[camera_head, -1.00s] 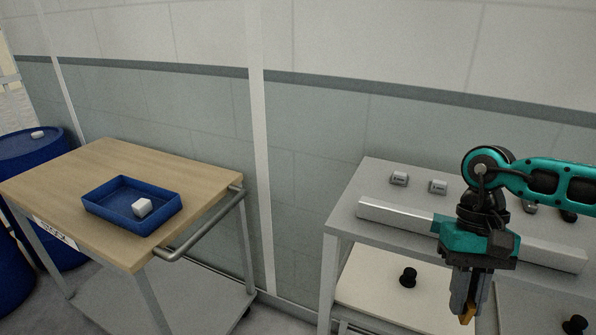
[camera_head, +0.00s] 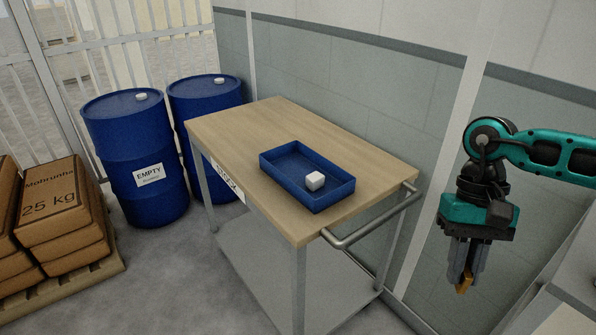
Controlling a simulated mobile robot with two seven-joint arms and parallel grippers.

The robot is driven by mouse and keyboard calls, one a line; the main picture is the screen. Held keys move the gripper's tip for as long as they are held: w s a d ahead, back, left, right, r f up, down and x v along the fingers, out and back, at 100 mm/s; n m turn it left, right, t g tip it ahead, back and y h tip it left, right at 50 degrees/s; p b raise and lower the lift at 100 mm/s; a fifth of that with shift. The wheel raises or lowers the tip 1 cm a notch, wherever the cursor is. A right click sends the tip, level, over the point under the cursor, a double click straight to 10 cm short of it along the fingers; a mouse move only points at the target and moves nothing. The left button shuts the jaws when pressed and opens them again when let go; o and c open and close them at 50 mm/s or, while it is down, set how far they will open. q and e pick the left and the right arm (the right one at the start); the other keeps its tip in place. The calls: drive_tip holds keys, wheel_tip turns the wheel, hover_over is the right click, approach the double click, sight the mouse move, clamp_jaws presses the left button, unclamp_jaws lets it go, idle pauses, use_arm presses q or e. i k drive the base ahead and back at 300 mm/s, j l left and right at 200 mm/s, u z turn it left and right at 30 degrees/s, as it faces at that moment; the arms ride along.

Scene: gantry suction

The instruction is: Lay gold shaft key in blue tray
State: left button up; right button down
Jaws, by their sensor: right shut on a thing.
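The gold shaft key (camera_head: 465,283) is a small gold piece at the tips of my right gripper (camera_head: 464,270). My right gripper is shut on it and points down, in the air to the right of the cart. The blue tray (camera_head: 337,198) is a shallow rectangular tray on the wooden top of the cart, left of the gripper. The rest of the tray floor is bare. My left gripper is not in view.
The cart (camera_head: 270,115) has a metal handle (camera_head: 375,222) on its right end, between tray and gripper. Blue drums (camera_head: 128,165) and stacked sacks (camera_head: 65,205) stand to the left. A grey bench edge (camera_head: 565,300) shows at lower right.

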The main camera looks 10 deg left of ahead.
sight(296, 171)
drive_tip(key=i+j+u, duration=0.5)
drive_tip(key=i+j, duration=0.4)
drive_tip(key=i, duration=0.15)
